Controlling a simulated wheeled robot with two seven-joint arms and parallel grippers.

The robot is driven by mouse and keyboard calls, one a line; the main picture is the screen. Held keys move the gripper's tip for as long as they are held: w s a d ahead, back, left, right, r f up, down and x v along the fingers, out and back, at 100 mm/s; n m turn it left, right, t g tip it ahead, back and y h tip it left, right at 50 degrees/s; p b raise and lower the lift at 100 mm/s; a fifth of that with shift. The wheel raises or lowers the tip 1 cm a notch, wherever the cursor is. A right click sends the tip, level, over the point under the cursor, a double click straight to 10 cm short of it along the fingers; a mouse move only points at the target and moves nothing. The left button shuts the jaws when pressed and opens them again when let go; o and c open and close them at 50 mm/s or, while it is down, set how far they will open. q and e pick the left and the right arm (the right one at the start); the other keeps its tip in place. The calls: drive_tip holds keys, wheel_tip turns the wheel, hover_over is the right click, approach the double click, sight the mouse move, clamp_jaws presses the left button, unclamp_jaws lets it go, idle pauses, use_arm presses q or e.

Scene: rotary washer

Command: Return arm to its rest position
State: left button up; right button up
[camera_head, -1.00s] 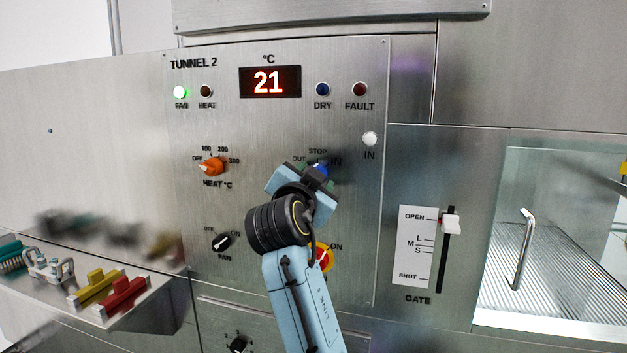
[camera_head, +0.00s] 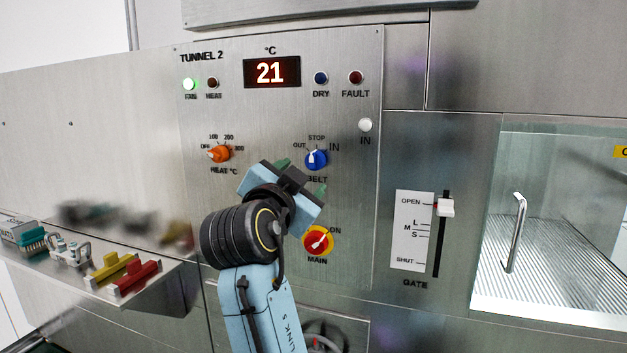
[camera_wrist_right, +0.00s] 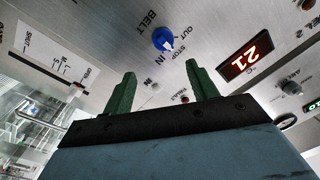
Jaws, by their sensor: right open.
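My right arm reaches up from the bottom of the head view. Its gripper (camera_head: 301,176) is in front of the TUNNEL 2 panel (camera_head: 345,265), just below the blue BELT knob (camera_head: 317,159). In the right wrist view the two green fingers (camera_wrist_right: 158,92) are wide apart with nothing between them. The BELT knob also shows in that view (camera_wrist_right: 163,39), beyond the fingers and apart from them. In the head view its white pointer is near STOP. My left gripper is not in view.
The red and yellow MAIN knob (camera_head: 317,241) is right of the wrist. The orange HEAT knob (camera_head: 219,154) is upper left. The GATE slider (camera_head: 445,207) is near OPEN. A shelf (camera_head: 150,289) with coloured clips is at left; a glass window with a handle (camera_head: 517,232) is at right.

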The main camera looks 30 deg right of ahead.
drive_tip(key=shift+s+a+f+b, duration=0.3)
drive_tip(key=shift+s+a+f, duration=0.25)
drive_tip(key=shift+s+a, duration=0.15)
